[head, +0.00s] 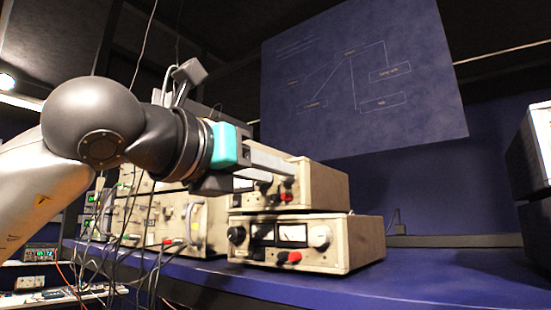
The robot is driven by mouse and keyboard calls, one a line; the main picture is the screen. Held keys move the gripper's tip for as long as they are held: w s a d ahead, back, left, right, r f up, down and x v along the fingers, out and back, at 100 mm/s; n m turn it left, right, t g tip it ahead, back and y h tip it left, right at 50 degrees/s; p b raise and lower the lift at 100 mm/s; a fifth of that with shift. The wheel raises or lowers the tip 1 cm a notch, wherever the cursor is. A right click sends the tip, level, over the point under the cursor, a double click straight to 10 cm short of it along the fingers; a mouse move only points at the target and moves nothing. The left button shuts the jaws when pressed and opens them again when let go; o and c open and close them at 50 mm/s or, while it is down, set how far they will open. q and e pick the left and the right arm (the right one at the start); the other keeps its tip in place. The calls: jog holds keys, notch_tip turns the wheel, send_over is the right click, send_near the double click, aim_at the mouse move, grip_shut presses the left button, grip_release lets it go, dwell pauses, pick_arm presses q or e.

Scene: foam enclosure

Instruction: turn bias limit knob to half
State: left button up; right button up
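Two beige bench instruments are stacked on the blue bench. The lower instrument (352,252) shows a dark knob (236,235) at its left, a meter (292,233), a round grey knob (319,237) at its right and red terminals below. The upper instrument (322,188) has red terminals (287,197) and is partly hidden by my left gripper. No label is readable, so I cannot tell which knob is the bias limit knob. My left gripper (282,172) points right, in front of the upper instrument's face; its finger gap and any contact are unclear. My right gripper is out of view.
More beige equipment with a handle (194,222) stands left of the stack, with loose dark cables hanging before it. The blue bench (450,272) is clear to the right. A dark board (362,80) hangs behind, and another unit (535,150) stands at the right edge.

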pick_arm(q)
jog(key=shift+x, duration=0.85)
jog(key=shift+c, duration=0.2)
grip_shut()
